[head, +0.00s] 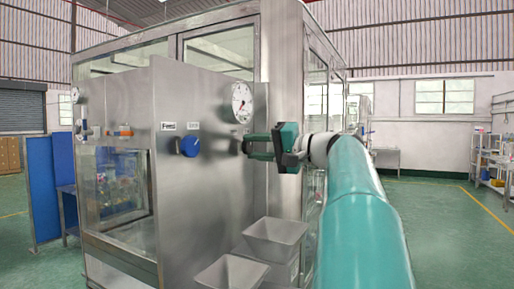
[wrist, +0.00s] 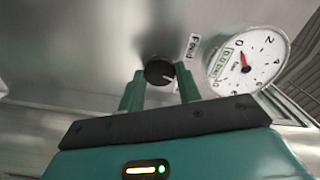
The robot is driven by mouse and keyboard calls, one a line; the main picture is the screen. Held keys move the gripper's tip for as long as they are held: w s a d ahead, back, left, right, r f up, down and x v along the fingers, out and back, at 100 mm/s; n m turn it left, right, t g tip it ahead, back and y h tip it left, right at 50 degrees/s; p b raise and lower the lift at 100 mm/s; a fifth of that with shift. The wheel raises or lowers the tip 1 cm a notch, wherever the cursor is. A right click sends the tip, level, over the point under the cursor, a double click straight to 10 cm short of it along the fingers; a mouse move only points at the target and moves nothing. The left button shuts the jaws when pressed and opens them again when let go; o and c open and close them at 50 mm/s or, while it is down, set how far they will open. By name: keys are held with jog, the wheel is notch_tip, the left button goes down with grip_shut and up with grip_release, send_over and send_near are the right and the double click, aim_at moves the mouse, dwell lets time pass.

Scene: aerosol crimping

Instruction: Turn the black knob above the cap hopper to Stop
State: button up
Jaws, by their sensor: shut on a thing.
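The black knob (wrist: 158,69) sits on the steel panel in the wrist view, with a white pointer mark toward its lower right. My gripper (wrist: 160,84) is shut on it, one green finger on each side. In the head view my gripper (head: 246,146) reaches the panel from the right and mostly hides the knob. Grey hopper trays (head: 268,229) are below it. A white label (wrist: 193,46) is beside the knob in the wrist view; its tilted print is hard to read.
A round white gauge (wrist: 247,60) is close to the right of the knob. A blue knob (head: 190,146) is left of my gripper on the same panel (head: 195,205). The machine's steel corner post (head: 283,75) rises near my wrist. Green floor is open at right.

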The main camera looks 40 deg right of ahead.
jog(key=m, duration=0.5)
jog(key=shift+m, duration=0.4)
dwell(0.3)
jog(key=o, duration=1)
jog(key=shift+w+a, duration=0.1)
jog(key=shift+w, duration=0.05)
jog(key=shift+c, duration=0.2)
jog(key=shift+s, duration=0.2)
jog(key=v, duration=1.3)
jog(key=shift+s, duration=0.35)
